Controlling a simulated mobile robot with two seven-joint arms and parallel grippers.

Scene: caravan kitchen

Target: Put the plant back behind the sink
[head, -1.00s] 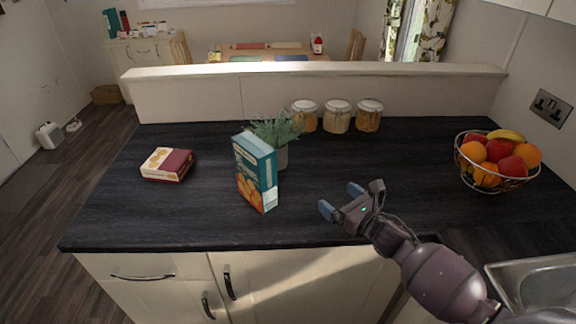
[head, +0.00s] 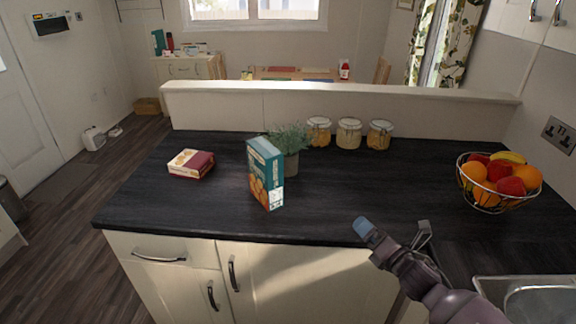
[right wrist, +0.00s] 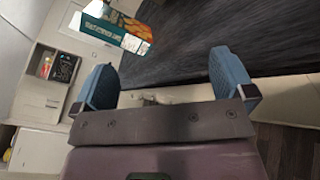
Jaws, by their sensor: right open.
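The plant (head: 290,140), a bushy grey-green one in a grey pot, stands upright on the dark worktop (head: 340,205). A tall teal-and-orange box (head: 265,174) stands in front of it and hides part of the pot. The sink (head: 535,296) shows only in part at the bottom right. My right gripper (head: 391,228) is open and empty at the worktop's front edge, right of the box and apart from it. In the right wrist view its two blue fingertips (right wrist: 175,85) are spread with nothing between them. My left gripper is not in view.
A small red-and-cream box (head: 191,163) lies left of the plant. Several glass jars stand by the raised back ledge (head: 340,95). A wire fruit basket (head: 498,182) stands at the right. The worktop between box and basket is clear.

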